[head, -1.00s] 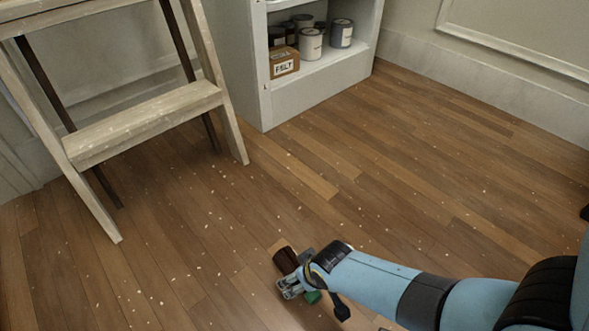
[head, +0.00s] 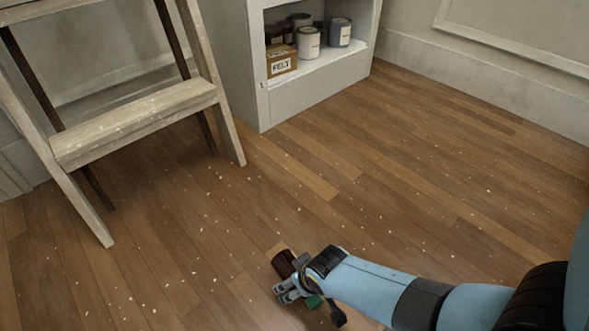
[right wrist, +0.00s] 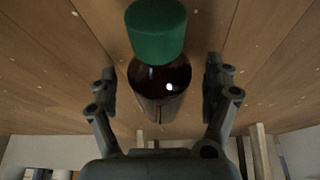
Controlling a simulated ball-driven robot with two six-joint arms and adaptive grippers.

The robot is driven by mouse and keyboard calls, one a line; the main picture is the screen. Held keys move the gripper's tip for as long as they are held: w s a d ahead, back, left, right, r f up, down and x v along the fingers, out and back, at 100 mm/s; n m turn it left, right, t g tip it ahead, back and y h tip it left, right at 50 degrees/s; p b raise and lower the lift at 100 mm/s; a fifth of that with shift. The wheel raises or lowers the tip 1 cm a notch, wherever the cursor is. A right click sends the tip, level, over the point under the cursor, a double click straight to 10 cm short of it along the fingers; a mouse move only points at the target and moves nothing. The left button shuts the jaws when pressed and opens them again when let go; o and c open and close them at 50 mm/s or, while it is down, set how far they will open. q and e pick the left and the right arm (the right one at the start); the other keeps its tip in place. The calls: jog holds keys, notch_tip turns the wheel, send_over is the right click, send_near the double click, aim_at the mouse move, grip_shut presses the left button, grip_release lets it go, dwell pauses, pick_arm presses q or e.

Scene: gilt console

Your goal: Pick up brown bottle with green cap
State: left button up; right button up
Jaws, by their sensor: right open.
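The brown bottle (head: 283,262) with its green cap (head: 314,301) is on the wooden floor in the head view, partly covered by my right gripper (head: 289,287). In the right wrist view the brown bottle (right wrist: 160,88) lies between the two fingers of my right gripper (right wrist: 162,85), with the green cap (right wrist: 156,31) at the top of the picture. The fingers are open, one on each side of the bottle, with a gap on both sides. My left gripper is not in view.
A wooden stepladder (head: 135,118) stands at the left. A white shelf unit (head: 318,87) at the back holds several cans and a box labelled FELT (head: 282,61). The wooden floor (head: 400,170) between them and my arm is clear except for small pale flecks.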

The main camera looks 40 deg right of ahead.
grip_shut()
dwell(0.5)
